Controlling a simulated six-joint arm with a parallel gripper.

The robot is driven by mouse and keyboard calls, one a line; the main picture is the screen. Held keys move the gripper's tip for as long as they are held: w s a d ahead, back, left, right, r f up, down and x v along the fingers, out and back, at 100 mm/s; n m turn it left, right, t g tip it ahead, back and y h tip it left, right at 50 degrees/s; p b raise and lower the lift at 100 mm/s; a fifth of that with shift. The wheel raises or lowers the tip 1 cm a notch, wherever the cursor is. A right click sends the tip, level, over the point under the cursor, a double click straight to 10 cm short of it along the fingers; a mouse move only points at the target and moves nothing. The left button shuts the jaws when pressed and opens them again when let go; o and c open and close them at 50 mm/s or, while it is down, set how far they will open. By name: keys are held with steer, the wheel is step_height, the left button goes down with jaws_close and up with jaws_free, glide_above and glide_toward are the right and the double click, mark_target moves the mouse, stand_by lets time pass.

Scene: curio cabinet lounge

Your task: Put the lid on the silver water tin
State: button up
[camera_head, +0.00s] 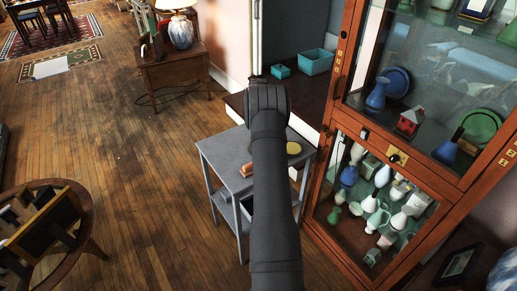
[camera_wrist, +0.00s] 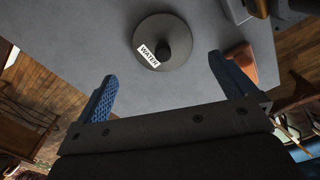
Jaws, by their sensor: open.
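A round dark grey lid (camera_wrist: 178,62) with a dark knob and a white label reading WATER shows over the grey table in the wrist view. I cannot tell whether it lies flat on the table or rests on something. My gripper (camera_wrist: 161,68) is open and empty. Its two blue fingers are spread wide, with the lid beyond them, apart from both. I cannot make out the silver water tin; a grey shape (camera_wrist: 236,9) is cut off at the upper edge. In the head view my arm hides the lid and gripper.
The small grey table (camera_head: 227,150) bears an orange-brown block (camera_head: 246,170) and a yellow round thing (camera_head: 293,148). A brown thing (camera_wrist: 240,62) lies near the right finger. A glass-fronted cabinet (camera_head: 338,120) stands close on the right. Wooden floor (camera_head: 130,190) is open on the left.

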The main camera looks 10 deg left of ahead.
steer(key=f, duration=0.6)
steer(key=shift+s+f, duration=0.2)
steer(key=shift+f, duration=0.1)
steer(key=c, duration=0.8)
